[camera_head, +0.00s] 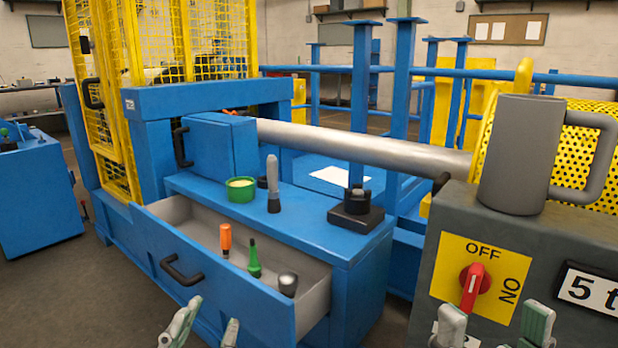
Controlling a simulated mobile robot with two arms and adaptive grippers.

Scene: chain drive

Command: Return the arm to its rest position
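My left gripper (206,330) shows at the bottom edge, left of centre, in front of the open drawer (222,312). Its two fingertips are apart with nothing seen between them. My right gripper (493,328) shows at the bottom right, in front of the grey control box (572,240) and below its red switch (474,285). Its fingertips are also apart and nothing shows between them. Both arms behind the fingertips are out of the picture.
The drawer juts from the blue bench (345,255) and holds an orange-handled tool (226,240), a green tool (254,258) and a dark round-headed piece (288,284). A green bowl (241,189) and grey-handled tool (273,184) stand above. A grey mug-like object (520,155) stands on the control box.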

